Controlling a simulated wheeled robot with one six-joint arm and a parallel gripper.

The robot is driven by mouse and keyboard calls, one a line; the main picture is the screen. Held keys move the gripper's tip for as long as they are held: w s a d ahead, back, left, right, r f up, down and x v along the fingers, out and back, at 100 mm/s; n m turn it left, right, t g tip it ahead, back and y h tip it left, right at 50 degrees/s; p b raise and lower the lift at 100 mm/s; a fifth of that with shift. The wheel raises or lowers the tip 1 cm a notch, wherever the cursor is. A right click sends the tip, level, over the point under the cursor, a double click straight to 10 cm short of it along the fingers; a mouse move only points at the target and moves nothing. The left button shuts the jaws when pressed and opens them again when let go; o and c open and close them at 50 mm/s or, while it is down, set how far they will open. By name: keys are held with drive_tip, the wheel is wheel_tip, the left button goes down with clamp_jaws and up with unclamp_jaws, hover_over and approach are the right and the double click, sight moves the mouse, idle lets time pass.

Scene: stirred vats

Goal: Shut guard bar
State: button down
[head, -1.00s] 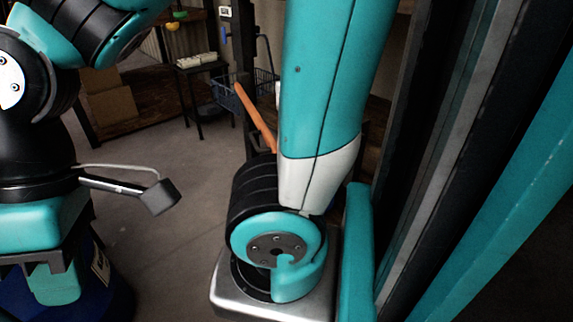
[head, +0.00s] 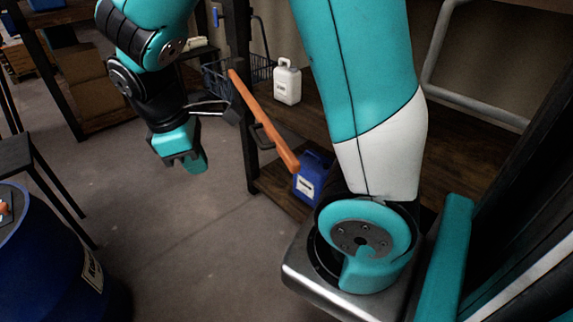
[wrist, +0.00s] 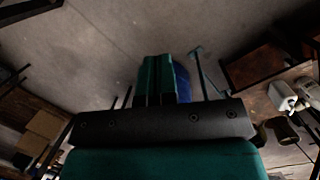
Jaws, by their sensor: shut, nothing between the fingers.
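The guard bar (head: 263,120) is a long orange bar with a black handle, in the middle of the head view. It slants from beside the dark upright post down to the right, out in front of the wooden shelving. Its near end stops in the air, left of my upper arm. My gripper (head: 190,163) hangs over the open floor, left of the bar and apart from it. Its teal fingers are together and empty; they also show in the wrist view (wrist: 163,78). I cannot clearly make out the bar in the wrist view.
A blue drum (head: 55,265) stands at the lower left, with a black stool behind it. A white jug (head: 287,82) and a blue jug (head: 311,177) stand on the wooden shelving behind the bar. A wire basket hangs near the post. The floor between drum and shelving is clear.

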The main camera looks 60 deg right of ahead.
drive_tip(key=w+d+f+n+g+h+b, duration=0.1)
drive_tip(key=d+f+g+h, duration=0.1)
drive_tip(key=d+f+h, duration=0.3)
drive_tip(key=w+d+f+n+g, duration=0.1)
drive_tip(key=w+d+f+g, duration=0.1)
drive_tip(key=d, duration=0.5)
drive_tip(key=p, duration=0.2)
approach(290, 167)
drive_tip(key=x, duration=0.5)
drive_tip(key=shift+s+a+f, duration=0.15)
drive_tip(key=shift+a+f, duration=0.05)
drive_tip(key=shift+f, duration=0.3)
drive_tip(key=shift+s+d+f, duration=0.1)
drive_tip(key=shift+s+d, duration=0.2)
drive_tip(key=shift+d, duration=0.2)
drive_tip(key=shift+d, duration=0.1)
